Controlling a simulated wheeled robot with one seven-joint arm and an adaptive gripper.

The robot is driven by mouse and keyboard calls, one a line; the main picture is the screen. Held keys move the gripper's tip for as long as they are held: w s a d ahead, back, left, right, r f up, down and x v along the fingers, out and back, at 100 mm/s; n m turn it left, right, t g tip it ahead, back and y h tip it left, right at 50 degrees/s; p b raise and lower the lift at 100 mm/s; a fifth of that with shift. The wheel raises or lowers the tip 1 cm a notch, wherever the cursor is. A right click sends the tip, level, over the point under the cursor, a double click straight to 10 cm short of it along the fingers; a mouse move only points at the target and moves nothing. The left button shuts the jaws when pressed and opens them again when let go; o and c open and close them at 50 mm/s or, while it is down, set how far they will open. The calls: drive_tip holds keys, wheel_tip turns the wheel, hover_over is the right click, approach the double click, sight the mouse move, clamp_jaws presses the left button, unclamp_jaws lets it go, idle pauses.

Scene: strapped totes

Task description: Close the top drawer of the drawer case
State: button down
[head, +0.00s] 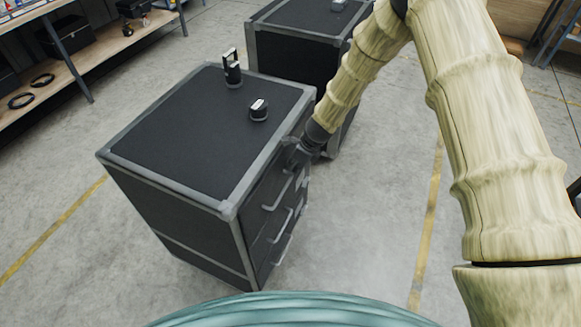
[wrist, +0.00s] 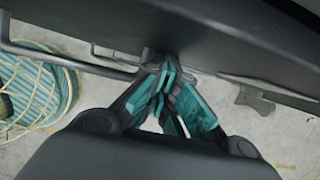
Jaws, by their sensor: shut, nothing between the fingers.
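The drawer case (head: 205,125) is a dark box with grey edge trim, standing on the floor left of centre in the head view. Its front faces right and carries several drawers with bar handles. The top drawer (head: 268,195) looks flush or nearly flush with the front; I cannot tell if a small gap is left. My gripper (head: 293,158) is at the upper far part of that front, close to the top drawer. In the wrist view my gripper (wrist: 165,85) is shut and empty, its tips against or very near the dark front, beside a bar handle (wrist: 70,62).
Two small black objects stand on the case top, one a handled item (head: 232,70), the other a knob-like piece (head: 258,110). A second dark case (head: 290,50) stands behind. Shelving (head: 70,55) is at upper left. The floor right of the case is clear.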

drive_tip(key=shift+a+r, duration=0.1)
drive_tip(key=shift+a, duration=0.1)
drive_tip(key=shift+d, duration=0.1)
drive_tip(key=shift+s+d+r+b, duration=1.3)
drive_tip(key=shift+s+d+r, duration=0.5)
drive_tip(key=shift+d+r, duration=2.3)
drive_tip(key=s+d+f+n+g+h, duration=0.15)
drive_tip(key=s+d+f+n, duration=0.3)
drive_tip(key=s+f, duration=0.45)
drive_tip(key=s+d+f+n+h, duration=0.25)
drive_tip(key=s+f+n, duration=0.35)
drive_tip(key=s, duration=0.4)
drive_tip(key=s+d+f+n, duration=0.1)
drive_tip(key=s+f+n, duration=0.2)
drive_tip(key=s, duration=0.9)
drive_tip(key=s+d+f+n+b, duration=0.1)
drive_tip(key=s+d+f+n, duration=0.1)
drive_tip(key=s+n, duration=0.7)
drive_tip(key=s+f, duration=0.1)
drive_tip(key=s, duration=0.2)
drive_tip(key=shift+s+d, duration=0.2)
drive_tip(key=shift+s, duration=0.2)
